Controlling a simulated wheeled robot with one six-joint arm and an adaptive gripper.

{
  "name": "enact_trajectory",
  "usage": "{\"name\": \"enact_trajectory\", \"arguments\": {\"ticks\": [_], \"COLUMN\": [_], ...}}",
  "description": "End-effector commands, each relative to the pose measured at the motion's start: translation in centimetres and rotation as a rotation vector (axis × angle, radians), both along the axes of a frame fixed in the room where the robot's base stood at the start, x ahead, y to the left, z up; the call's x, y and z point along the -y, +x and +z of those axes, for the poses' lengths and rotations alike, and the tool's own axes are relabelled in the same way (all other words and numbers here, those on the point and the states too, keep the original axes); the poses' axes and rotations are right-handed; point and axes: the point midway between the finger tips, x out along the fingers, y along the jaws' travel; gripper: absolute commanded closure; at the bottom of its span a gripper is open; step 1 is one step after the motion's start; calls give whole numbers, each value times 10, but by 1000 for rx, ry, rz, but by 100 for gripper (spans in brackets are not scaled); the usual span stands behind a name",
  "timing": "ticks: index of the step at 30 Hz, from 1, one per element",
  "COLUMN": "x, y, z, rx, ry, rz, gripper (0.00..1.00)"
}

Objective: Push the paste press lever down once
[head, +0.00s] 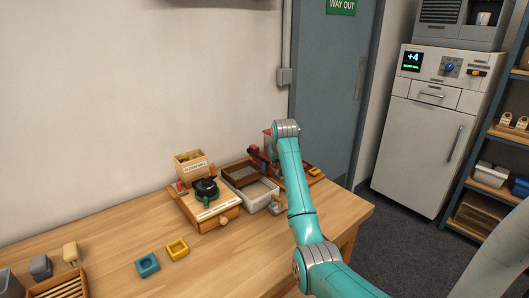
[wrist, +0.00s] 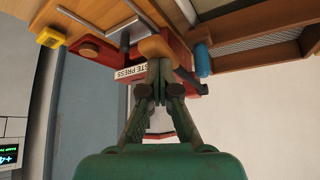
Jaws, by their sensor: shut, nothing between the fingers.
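The paste press (wrist: 178,50) is red, with a white label reading "STE PRESS" in the wrist view. In the head view its red parts (head: 268,154) show at the back right of the table, partly hidden by my arm. My gripper (wrist: 159,68) is shut and empty, its fingertips in front of the press beside the label. Whether they touch it I cannot tell. A grey bar (wrist: 125,38) and a blue cylinder (wrist: 202,60) show by the press; which part is the lever is unclear. My gripper is hidden behind my arm in the head view.
A yellow block (head: 314,172) sits near the press. Left of it are a dark brown tray (head: 238,171), a white tray (head: 258,206) and a wooden stand (head: 214,212). Blue (head: 147,265) and yellow (head: 177,249) square pieces lie in front. The front middle of the table is clear.

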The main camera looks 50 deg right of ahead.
Motion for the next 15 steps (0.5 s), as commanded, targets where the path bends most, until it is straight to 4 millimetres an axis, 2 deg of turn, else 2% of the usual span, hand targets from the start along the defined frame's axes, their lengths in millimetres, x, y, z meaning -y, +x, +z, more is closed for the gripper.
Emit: {"name": "enact_trajectory", "arguments": {"ticks": [15], "x": [3], "y": [8], "z": [53], "rx": [0], "ry": [0], "rz": [0], "gripper": [100]}}
